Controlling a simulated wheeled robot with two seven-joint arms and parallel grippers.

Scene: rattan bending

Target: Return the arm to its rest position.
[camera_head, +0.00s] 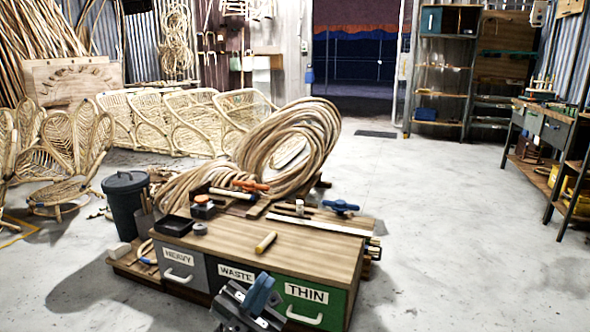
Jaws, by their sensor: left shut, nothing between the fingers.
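My left gripper (252,304) shows at the bottom middle of the head view, in front of the low wooden bench. It is shut with nothing held, and it covers part of the drawer front between the waste and thin labels. The bench top (320,258) carries a short yellow-handled tool (265,243), a black tray (173,225) and a small dark round piece (200,229). Below are the heavy drawer (180,268), the waste drawer (236,272) and the green thin drawer (308,300), all looking shut. My right gripper is not in view.
Coils of rattan (300,145) stand behind the bench. A dark bin (127,203) stands left of it. A blue-handled clamp (340,207) and an orange one (250,186) lie at the bench's back. Rattan chairs (70,165) fill the left. The floor at right (460,230) is clear.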

